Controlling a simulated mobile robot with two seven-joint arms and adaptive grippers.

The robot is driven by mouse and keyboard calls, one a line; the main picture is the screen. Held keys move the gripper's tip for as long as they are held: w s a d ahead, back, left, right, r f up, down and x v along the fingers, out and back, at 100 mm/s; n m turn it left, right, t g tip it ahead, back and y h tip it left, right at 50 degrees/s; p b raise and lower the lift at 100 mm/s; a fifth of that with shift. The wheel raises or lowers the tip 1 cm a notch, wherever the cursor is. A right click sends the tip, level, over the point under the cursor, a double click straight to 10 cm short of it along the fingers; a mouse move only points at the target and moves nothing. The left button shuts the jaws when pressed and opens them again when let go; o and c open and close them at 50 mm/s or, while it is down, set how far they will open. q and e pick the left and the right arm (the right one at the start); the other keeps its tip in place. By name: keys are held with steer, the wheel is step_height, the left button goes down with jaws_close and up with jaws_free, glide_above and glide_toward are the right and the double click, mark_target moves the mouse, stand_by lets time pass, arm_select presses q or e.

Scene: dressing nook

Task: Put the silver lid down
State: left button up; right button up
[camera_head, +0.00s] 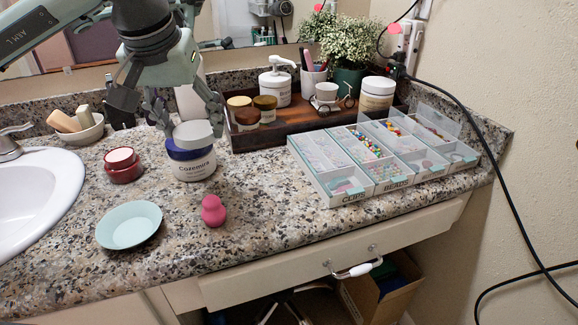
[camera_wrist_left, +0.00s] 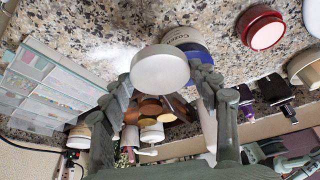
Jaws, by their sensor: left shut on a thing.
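The silver lid (camera_head: 193,133) is a pale round disc held between the fingers of my left gripper (camera_head: 189,126). In the left wrist view the lid (camera_wrist_left: 160,68) sits between the two fingertips (camera_wrist_left: 164,76). A white and blue jar (camera_head: 194,168) with lettering stands upright on the counter, and the lid appears directly over its top in the head view. In the wrist view the jar (camera_wrist_left: 187,40) is partly hidden behind the lid. I cannot tell whether lid and jar touch. My right gripper is not in view.
A red jar (camera_head: 122,166), a pale green dish (camera_head: 130,225) and a pink sponge (camera_head: 213,211) are nearby on the speckled counter (camera_head: 255,235). A dark wooden tray (camera_head: 300,122) with jars stands behind, a bead organizer (camera_head: 345,198) at right, a sink (camera_head: 30,195) at left. Front counter is partly clear.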

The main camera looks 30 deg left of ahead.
arm_select(q)
steer(key=p, duration=0.1)
glide_above(262, 170)
steer(key=s, duration=0.2)
steer(key=f, duration=0.6)
steer(key=shift+w+d+f, duration=0.25)
steer(key=shift+d+f, duration=0.1)
steer(key=shift+f, duration=0.05)
step_height(262, 170, down, 4)
steer(key=shift+r, duration=0.1)
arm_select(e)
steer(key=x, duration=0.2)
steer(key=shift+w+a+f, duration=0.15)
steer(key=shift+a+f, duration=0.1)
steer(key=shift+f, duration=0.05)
arm_select(q)
steer(key=shift+f, duration=0.2)
steer(key=o, duration=0.7)
steer(key=shift+o, duration=0.2)
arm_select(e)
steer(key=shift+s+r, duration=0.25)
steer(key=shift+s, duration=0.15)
arm_select(q)
steer(key=shift+r, duration=0.1)
